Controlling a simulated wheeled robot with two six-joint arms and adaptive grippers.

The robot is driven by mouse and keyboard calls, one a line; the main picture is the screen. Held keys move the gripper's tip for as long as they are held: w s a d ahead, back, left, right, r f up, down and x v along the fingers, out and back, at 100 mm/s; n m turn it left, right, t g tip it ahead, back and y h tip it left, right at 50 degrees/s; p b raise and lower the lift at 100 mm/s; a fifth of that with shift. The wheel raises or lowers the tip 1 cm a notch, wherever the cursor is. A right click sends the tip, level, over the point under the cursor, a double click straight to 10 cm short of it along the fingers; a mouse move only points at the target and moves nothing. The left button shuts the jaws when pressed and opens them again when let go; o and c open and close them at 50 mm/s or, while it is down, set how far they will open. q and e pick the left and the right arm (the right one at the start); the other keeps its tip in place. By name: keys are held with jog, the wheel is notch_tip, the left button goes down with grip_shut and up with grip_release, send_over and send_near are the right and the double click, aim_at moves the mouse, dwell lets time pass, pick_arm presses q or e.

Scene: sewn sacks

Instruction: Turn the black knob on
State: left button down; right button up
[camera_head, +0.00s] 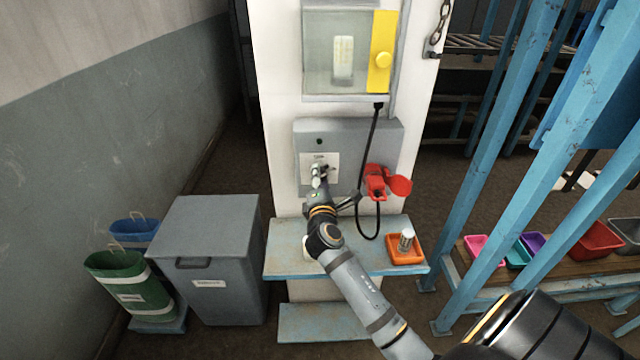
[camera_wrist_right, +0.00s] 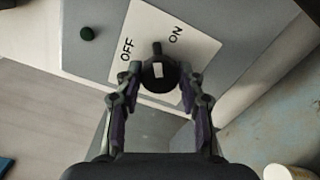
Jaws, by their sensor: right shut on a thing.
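The black knob (camera_wrist_right: 158,76) sits on a white label plate (camera_wrist_right: 190,50) marked OFF and ON. Its short pointer lies between the two words, somewhat nearer ON. My right gripper (camera_wrist_right: 157,80) has its two fingers closed on either side of the knob. In the head view my right gripper (camera_head: 319,178) is against the grey panel (camera_head: 375,140) on the white pillar and hides the knob. The plate's top edge (camera_head: 318,157) shows above it. My left gripper is not in view.
A red socket with a plugged black cable (camera_head: 376,185) is right of my gripper. A blue shelf (camera_head: 285,260) below holds an orange tray (camera_head: 404,250). A grey bin (camera_head: 210,260) stands at left, blue posts (camera_head: 500,150) at right. A glass-fronted box (camera_head: 340,60) hangs above.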

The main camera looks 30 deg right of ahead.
jog(key=shift+m+b, duration=1.85)
jog(key=shift+m, duration=1.35)
jog(key=o, duration=1.2)
jog(key=shift+s, duration=0.1)
jog(key=v, duration=0.7)
jog(key=shift+s+a, duration=0.15)
